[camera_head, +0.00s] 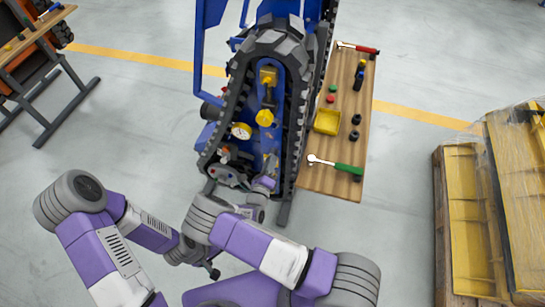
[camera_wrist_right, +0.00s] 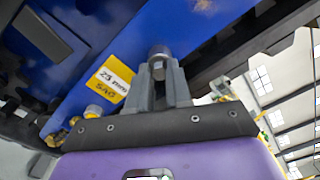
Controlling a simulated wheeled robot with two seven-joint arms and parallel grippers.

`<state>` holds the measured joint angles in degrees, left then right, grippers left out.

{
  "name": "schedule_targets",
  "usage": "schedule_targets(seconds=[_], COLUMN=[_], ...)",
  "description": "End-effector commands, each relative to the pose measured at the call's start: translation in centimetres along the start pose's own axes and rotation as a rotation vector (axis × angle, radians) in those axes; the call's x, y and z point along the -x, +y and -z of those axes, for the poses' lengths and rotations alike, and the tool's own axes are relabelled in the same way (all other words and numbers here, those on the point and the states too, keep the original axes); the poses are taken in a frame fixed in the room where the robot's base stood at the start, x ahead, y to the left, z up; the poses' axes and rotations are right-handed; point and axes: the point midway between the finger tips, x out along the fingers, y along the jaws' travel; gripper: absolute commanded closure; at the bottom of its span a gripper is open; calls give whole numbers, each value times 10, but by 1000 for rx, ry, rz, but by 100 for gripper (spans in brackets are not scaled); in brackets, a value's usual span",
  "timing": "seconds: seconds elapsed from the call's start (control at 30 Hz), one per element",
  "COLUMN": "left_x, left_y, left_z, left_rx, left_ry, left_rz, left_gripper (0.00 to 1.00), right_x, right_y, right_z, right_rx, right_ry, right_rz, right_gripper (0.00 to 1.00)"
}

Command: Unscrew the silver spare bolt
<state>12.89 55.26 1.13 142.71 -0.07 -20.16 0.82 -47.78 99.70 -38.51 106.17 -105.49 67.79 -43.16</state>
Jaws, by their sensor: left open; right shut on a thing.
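The silver spare bolt (camera_wrist_right: 158,54) shows in the right wrist view as a grey cylindrical head against the blue carrier frame (camera_wrist_right: 205,22). My right gripper (camera_wrist_right: 162,76) is shut on it, with one grey finger on each side. How far the bolt is screwed in cannot be told. In the head view my right gripper (camera_head: 266,182) reaches the lower end of the blue tracked carrier (camera_head: 268,140), where the bolt is too small to make out. My left gripper (camera_head: 213,272) is open and empty, low in front of the carrier and apart from it.
A yellow "23 mm SAG" label (camera_wrist_right: 110,80) is beside the bolt, with brass fittings (camera_wrist_right: 92,111) below it. A wooden bench (camera_head: 335,182) right of the carrier holds a green-handled wrench (camera_head: 348,168), a yellow bin (camera_head: 327,121) and small parts. A pallet (camera_head: 458,210) stands far right.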

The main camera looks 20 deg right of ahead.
Motion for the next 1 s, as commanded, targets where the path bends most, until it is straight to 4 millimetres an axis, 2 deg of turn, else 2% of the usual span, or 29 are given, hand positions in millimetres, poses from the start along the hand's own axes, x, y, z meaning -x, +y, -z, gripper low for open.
schedule_targets(seconds=[0.1, 0.27, 0.67, 1.0], left_x=[-2, -3, -3, -6], left_y=[-1, -1, -1, -2], left_z=[0, 0, 0, 0], left_rx=[0, 0, 0, 0], left_ry=[0, 0, 0, 0], left_rz=[0, 0, 0, 0], left_gripper=[0, 0, 0, 0], right_x=[0, 0, 0, 0], right_y=[0, 0, 0, 0], right_z=[0, 0, 0, 0], right_rx=[161, 317, 367, 787], right_ry=[-2, -2, -1, -1], right_rz=[2, 1, 1, 1], right_gripper=[100, 100, 100, 100])
